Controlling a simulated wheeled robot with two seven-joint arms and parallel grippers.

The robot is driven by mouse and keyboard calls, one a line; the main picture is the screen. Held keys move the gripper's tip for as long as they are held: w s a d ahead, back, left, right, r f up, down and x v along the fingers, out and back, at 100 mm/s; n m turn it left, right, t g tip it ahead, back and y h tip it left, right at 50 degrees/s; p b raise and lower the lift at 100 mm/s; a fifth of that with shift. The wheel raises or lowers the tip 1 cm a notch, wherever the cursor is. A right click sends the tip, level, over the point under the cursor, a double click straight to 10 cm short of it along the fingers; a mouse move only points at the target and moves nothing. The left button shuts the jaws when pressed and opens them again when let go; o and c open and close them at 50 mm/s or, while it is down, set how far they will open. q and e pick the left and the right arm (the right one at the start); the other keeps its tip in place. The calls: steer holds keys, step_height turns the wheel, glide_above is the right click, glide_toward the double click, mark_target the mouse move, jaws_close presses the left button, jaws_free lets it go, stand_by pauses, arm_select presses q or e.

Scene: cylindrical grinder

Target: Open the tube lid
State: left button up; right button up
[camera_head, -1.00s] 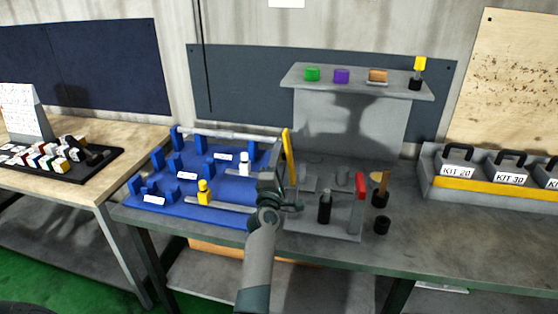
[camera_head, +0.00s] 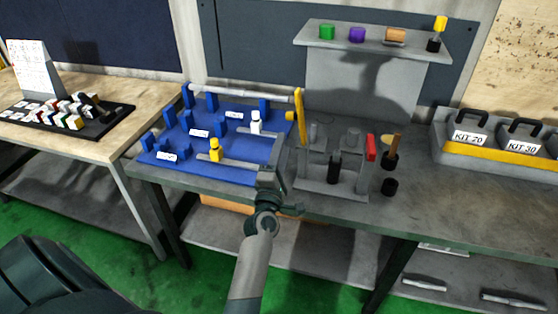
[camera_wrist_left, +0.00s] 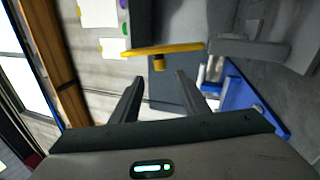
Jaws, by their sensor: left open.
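A long grey tube-like bar (camera_head: 240,92) lies along the back of the blue base (camera_head: 225,178). An upright yellow bar (camera_head: 300,112) stands at its right end; I cannot tell for certain whether this is the tube lid. In the left wrist view the yellow bar (camera_wrist_left: 185,48) lies crosswise beyond my fingertips, with a short yellow knob (camera_wrist_left: 158,64) on it. My left gripper (camera_head: 277,150) is open and empty, in front of the yellow bar and apart from it. Its fingers (camera_wrist_left: 160,84) show spread in the wrist view. My right gripper is out of view.
A grey fixture (camera_head: 330,185) with black and red handles stands right of my left gripper. A grey shelf (camera_head: 370,38) with coloured blocks is behind. White and yellow pieces (camera_head: 215,150) stand on the blue base. Kit boxes (camera_head: 470,138) are at the right.

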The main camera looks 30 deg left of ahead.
arm_select(q)
steer(key=shift+v, duration=2.1)
